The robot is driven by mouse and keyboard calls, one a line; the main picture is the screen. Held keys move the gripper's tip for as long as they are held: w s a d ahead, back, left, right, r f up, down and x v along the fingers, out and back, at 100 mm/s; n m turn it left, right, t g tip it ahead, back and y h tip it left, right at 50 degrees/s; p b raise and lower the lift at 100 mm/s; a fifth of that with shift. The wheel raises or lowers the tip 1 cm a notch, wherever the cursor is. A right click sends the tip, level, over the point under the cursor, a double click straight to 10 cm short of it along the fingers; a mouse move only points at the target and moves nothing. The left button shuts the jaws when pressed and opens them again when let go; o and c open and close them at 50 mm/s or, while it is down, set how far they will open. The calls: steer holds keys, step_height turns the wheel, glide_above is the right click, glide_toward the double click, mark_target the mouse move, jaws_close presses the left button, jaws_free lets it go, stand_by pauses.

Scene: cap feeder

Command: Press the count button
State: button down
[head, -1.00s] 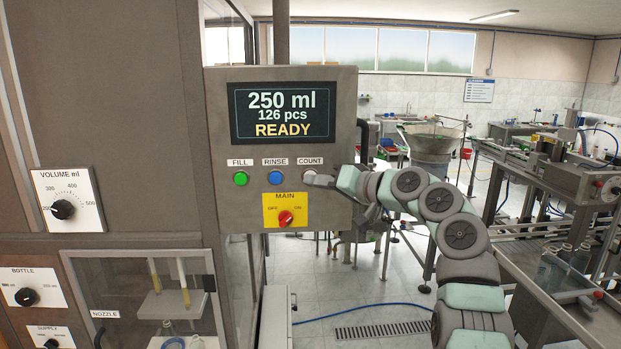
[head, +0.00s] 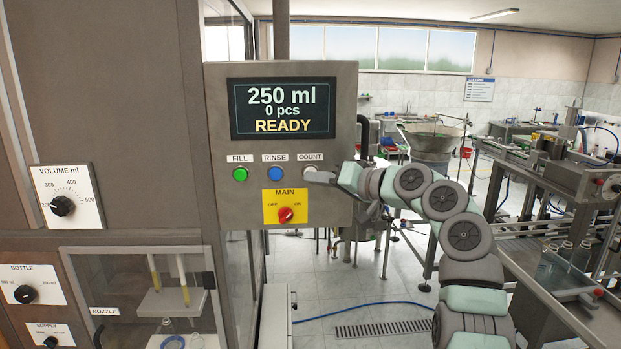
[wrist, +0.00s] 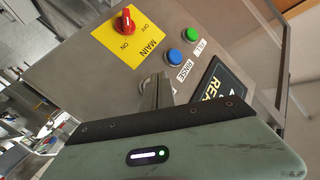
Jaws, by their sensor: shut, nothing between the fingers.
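The count button (head: 309,169) is a pale round button under the COUNT label (head: 310,157) on the grey control panel (head: 235,205). My gripper (head: 311,177) is shut and empty, its tip at the button, covering its lower part and appearing to touch it. In the wrist view the shut fingers (wrist: 158,92) reach to the panel and mostly hide the button. The display (head: 282,108) reads 250 ml, 0 pcs, READY.
The green FILL button (head: 240,174) and blue RINSE button (head: 275,174) are left of my gripper. The red MAIN switch (head: 286,215) on its yellow plate is just below.

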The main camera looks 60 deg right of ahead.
steer(key=shift+s+a, duration=0.15)
steer(key=shift+a, duration=0.05)
steer(key=s+a+b, duration=0.1)
steer(key=a, duration=0.1)
steer(key=s+a+b, duration=0.1)
steer(key=s, duration=0.1)
steer(key=shift+a, duration=0.4)
stand_by(0.9)
